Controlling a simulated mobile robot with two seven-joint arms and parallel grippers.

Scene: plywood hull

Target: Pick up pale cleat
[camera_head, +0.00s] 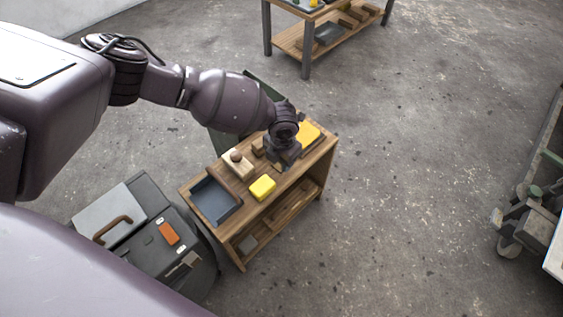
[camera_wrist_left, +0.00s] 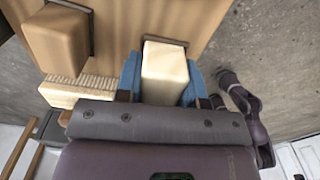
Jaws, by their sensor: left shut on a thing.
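The pale cleat (camera_wrist_left: 165,72) shows in the left wrist view as a cream block between two blue fingers. My left gripper (camera_wrist_left: 163,82) is shut on it. In the head view my left gripper (camera_head: 282,158) is low over the right part of the small wooden bench (camera_head: 285,187), and its own body hides the cleat there. I cannot tell whether the cleat touches the bench top. My right gripper is in neither view.
A yellow block (camera_head: 262,187), a wooden piece with a round knob (camera_head: 238,163) and a dark tray (camera_head: 207,203) stand left of the gripper. Another yellow piece (camera_head: 308,132) lies behind it. A grey case (camera_head: 150,230) stands left of the bench.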

